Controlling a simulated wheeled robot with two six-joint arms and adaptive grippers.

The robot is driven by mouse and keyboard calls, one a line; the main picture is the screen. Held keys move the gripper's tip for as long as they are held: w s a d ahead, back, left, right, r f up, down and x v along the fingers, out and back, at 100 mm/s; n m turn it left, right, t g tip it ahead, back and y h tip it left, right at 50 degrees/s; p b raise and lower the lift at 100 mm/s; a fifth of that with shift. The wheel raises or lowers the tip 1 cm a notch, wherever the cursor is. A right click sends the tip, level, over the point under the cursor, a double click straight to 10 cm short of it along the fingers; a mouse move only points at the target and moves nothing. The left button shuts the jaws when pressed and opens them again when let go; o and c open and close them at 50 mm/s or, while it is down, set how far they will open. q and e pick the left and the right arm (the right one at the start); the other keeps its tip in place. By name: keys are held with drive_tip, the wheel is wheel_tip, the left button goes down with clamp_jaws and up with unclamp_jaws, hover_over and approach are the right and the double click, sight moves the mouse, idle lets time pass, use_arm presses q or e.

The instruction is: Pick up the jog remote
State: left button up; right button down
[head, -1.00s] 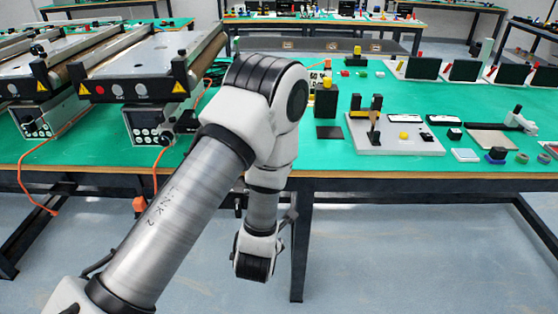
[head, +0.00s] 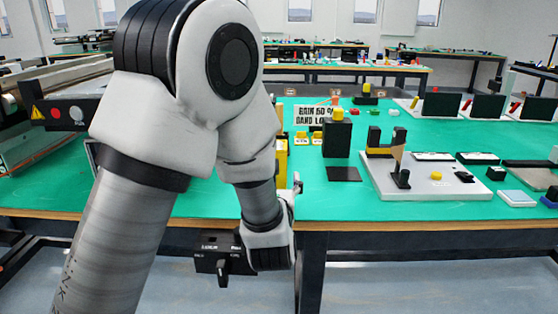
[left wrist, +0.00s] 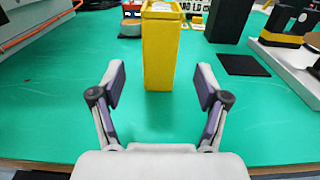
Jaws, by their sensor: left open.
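A tall yellow box, which looks like the jog remote, stands upright on the green table in the left wrist view (left wrist: 162,50). In the head view only a strip of its yellow side (head: 282,160) shows past my arm. My left gripper (head: 296,186) is at the table's front edge, mostly hidden by its own wrist. In the left wrist view the left gripper (left wrist: 160,88) is open and empty, with its fingers spread to either side of the box's lower part. The box stands beyond the fingertips; contact is not visible. My right gripper is not in view.
A black box with a yellow top (head: 337,137) and a flat dark pad (head: 343,174) lie to the right. A grey fixture board (head: 385,187) is further right. A black switch box (head: 225,262) is below the table edge.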

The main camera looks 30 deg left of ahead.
use_arm(q)
drive_tip(key=x, duration=0.8)
drive_tip(key=shift+w+r, duration=0.15)
drive_tip(key=shift+r, duration=0.05)
drive_tip(key=c, duration=0.3)
clamp_jaws()
drive_tip(key=shift+r, duration=0.1)
